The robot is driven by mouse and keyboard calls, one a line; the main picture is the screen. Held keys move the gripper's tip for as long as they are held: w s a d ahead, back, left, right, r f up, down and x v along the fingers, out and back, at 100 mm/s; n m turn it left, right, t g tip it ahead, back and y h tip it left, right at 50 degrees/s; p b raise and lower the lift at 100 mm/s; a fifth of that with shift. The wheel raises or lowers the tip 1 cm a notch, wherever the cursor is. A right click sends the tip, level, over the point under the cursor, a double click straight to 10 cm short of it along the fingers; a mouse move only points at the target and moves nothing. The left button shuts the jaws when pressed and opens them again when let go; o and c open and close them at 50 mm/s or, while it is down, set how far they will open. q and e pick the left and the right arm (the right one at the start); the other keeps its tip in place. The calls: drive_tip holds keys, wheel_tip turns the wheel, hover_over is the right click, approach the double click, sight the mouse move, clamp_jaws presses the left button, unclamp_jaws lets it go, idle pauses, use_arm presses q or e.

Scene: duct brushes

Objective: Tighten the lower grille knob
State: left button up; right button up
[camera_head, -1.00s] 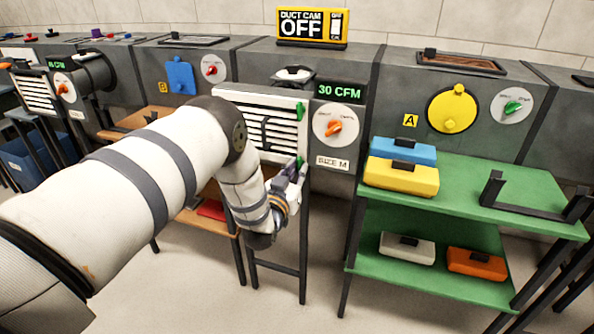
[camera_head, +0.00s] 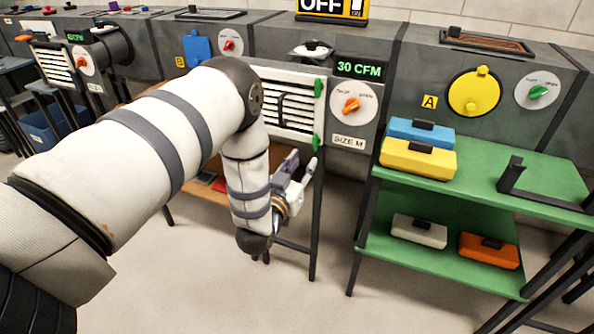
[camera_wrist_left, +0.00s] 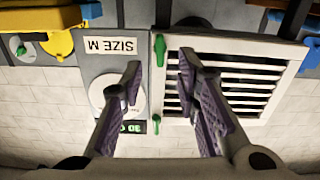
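The white slatted grille (camera_head: 288,73) is on the front of the middle duct unit, with two green knobs on its right edge. The lower knob (camera_head: 316,143) stands upright in the head view; in the upside-down wrist view it is the upper one (camera_wrist_left: 159,50). The upper knob (camera_head: 318,87) is also upright and shows in the wrist view (camera_wrist_left: 156,124). My left gripper (camera_head: 302,163) is just below and in front of the lower knob, open and empty. In the wrist view its fingertips (camera_wrist_left: 160,70) are apart, one either side of the knob's line. My right gripper is not in view.
A dial (camera_head: 353,104) with an orange pointer and a SIZE M label (camera_head: 349,142) sit right of the grille. A green shelf (camera_head: 480,185) with coloured cases stands to the right. A brown shelf is partly hidden behind my left arm. Open floor lies in front.

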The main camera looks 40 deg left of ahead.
use_arm(q)
drive_tip(key=v, duration=0.4)
drive_tip(key=shift+s, duration=0.25)
